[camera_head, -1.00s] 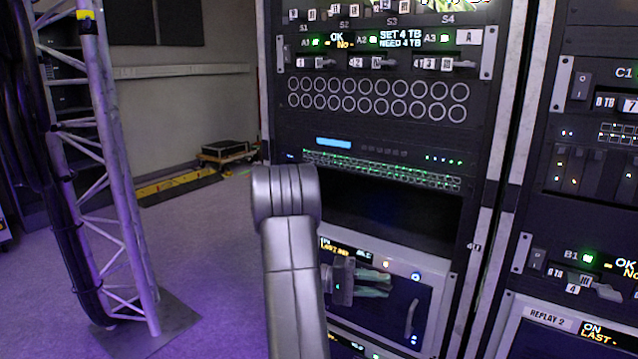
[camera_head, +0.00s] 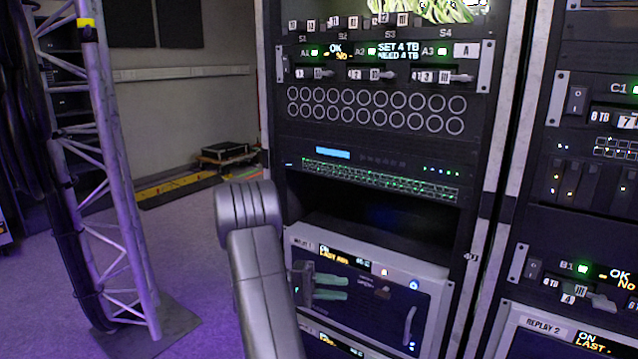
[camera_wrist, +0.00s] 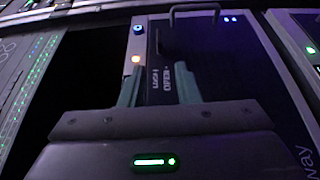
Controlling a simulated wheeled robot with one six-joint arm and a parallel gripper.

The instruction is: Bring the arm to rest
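My gripper (camera_head: 346,288) is in front of the dark-faced unit (camera_head: 385,315) low in the middle rack. Its two teal fingers point right in the head view. In the wrist view the fingers of my gripper (camera_wrist: 160,67) stand apart with a clear gap and nothing between them. The unit's printed panel, with an orange light and a blue light, shows beyond the fingers. My grey arm comes up from the bottom of the head view and bends at the elbow, left of the unit. I cannot tell how far the fingertips are from the unit's face.
The middle rack carries a switch panel (camera_head: 385,180) with green lights and an empty dark bay (camera_head: 380,215) above the unit. The unit has a handle (camera_head: 410,322) at its right. A truss tower (camera_head: 105,150) with dark cables stands left. Purple floor (camera_head: 195,255) lies open between.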

